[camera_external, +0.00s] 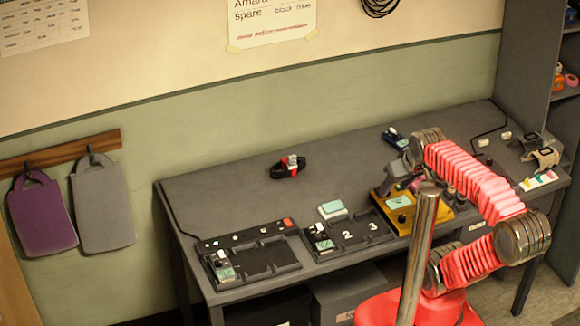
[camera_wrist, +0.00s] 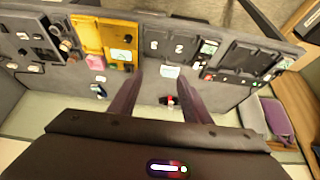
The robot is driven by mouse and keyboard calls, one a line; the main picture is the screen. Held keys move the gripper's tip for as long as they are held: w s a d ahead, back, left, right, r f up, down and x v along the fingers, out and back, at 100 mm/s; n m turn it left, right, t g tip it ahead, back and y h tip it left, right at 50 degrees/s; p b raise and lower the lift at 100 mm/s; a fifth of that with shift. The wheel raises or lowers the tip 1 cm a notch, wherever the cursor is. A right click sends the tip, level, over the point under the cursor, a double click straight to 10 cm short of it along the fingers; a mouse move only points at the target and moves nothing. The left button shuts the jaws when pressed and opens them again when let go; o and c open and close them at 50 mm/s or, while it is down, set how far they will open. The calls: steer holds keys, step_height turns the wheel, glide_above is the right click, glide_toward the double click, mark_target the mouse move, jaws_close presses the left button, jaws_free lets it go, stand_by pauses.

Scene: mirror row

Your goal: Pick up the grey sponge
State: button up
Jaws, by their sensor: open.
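I cannot pick out a grey sponge with certainty in either view. My gripper (camera_external: 401,184) hangs over the yellow tray (camera_external: 427,219) on the bench in the external view. In the wrist view, the two dark fingers of my gripper (camera_wrist: 161,75) are spread apart with nothing held between them. A small pale block with a mint top (camera_external: 332,210) lies at the back edge of the numbered tray. It also shows in the wrist view (camera_wrist: 170,71), in the gap between the fingers, well beyond them. My arm and gripper hide part of the yellow tray.
The numbered tray (camera_external: 372,227) and a dark tray (camera_external: 270,262) line the bench's front. A black strap with red (camera_external: 290,165) lies behind, with clear bench around it. A pink item (camera_wrist: 95,62) sits by the yellow tray. A dark shelf (camera_external: 520,70) stands right.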

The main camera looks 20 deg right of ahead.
steer(key=w+a+f+t+y, duration=0.15)
steer(key=w+a, duration=0.25)
steer(key=w, duration=0.6)
steer(key=w+a+f+t, duration=0.2)
steer(key=w+a+f, duration=0.1)
steer(key=w, duration=0.8)
steer(key=t+h, duration=0.2)
steer(key=t, duration=0.2)
glide_toward(293, 160)
steer(key=v, duration=0.2)
steer(key=shift+s+d+y, duration=0.1)
steer(key=shift+s+y, duration=0.15)
steer(key=shift+s, duration=0.1)
steer(key=shift+w, duration=0.15)
steer(key=shift+x, duration=4.15)
steer(key=shift+x, duration=2.55)
steer(key=shift+d+r, duration=0.1)
